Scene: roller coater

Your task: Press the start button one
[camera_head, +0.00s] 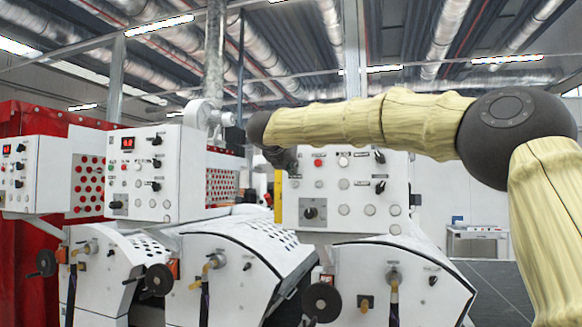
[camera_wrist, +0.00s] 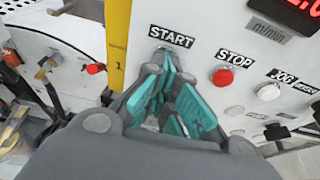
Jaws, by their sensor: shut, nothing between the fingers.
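In the wrist view, my gripper (camera_wrist: 168,72) with teal finger pads is shut and empty. Its fingertips are right below the START label (camera_wrist: 172,36) on a white control panel (camera_wrist: 212,18). The start button under that label is mostly hidden behind the fingertips, and I cannot tell whether they touch it. In the head view my gripper (camera_head: 284,158) is at the upper left of the rightmost panel (camera_head: 330,190), and it covers the start button there. The red stop button (camera_wrist: 222,76) is right of my fingers.
A white button (camera_wrist: 268,91) and a red display (camera_wrist: 300,12) are further right on the panel. A yellow post (camera_wrist: 117,40) runs close left of my gripper. Two similar panels, a middle one (camera_head: 180,190) and a left one (camera_head: 30,165), stand to the left.

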